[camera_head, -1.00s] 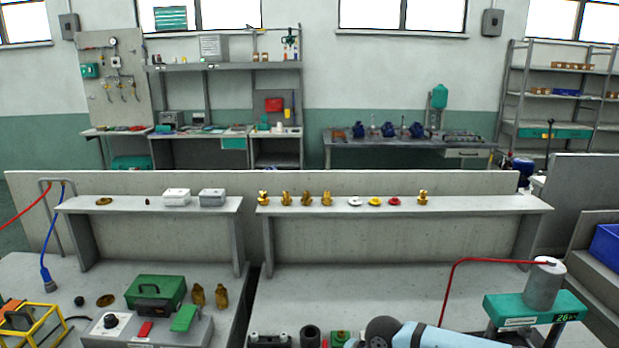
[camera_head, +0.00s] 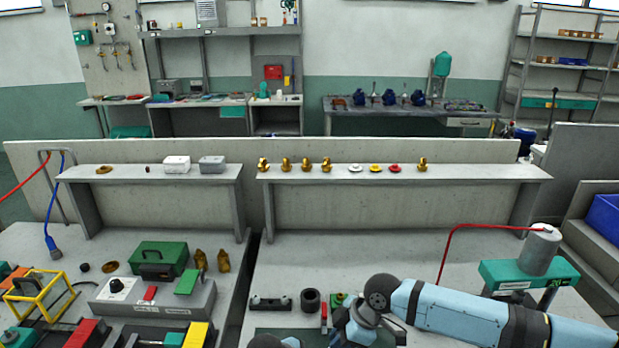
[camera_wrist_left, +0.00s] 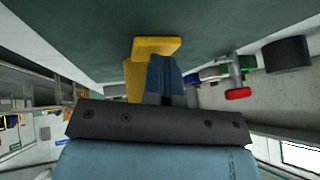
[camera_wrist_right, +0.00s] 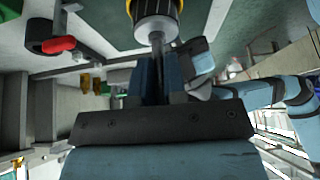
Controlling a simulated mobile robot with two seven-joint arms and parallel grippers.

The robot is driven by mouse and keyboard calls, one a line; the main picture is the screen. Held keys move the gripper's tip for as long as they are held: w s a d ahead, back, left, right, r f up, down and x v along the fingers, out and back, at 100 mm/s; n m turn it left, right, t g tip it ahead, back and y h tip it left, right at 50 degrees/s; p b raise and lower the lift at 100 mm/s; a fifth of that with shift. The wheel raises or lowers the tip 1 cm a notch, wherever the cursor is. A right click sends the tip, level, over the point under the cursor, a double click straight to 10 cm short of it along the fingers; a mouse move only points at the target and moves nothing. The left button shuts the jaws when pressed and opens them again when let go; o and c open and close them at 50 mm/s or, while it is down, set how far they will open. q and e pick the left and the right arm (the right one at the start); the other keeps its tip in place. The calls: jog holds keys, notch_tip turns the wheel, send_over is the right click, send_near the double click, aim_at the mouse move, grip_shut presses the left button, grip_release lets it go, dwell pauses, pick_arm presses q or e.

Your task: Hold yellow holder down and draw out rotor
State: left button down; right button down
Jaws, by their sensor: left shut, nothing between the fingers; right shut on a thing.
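In the left wrist view, my left gripper (camera_wrist_left: 165,72) is shut with nothing between its fingers. Its fingertips are at a yellow holder (camera_wrist_left: 155,47); whether they press on it I cannot tell. In the right wrist view, my right gripper (camera_wrist_right: 160,72) is shut on the thin grey shaft of the rotor (camera_wrist_right: 156,28), a pale cylinder with a dark band. A little yellow (camera_wrist_right: 128,8) shows beside the dark band at the top edge. How far the rotor sits in the holder is hidden. The head view does not show the fingertips of either gripper.
A grey raised shelf (camera_head: 400,175) with several brass parts and coloured discs spans the back. A green stand (camera_head: 520,275) with a grey cylinder (camera_head: 540,250) is at right. A black ring (camera_head: 310,300) and a grey control box (camera_head: 150,298) stand on the bench. My right arm covers the front right.

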pick_arm(q)
jog(key=shift+s+f, duration=0.1)
jog(key=shift+f, duration=0.05)
pick_arm(e)
jog(key=shift+r, duration=3.2)
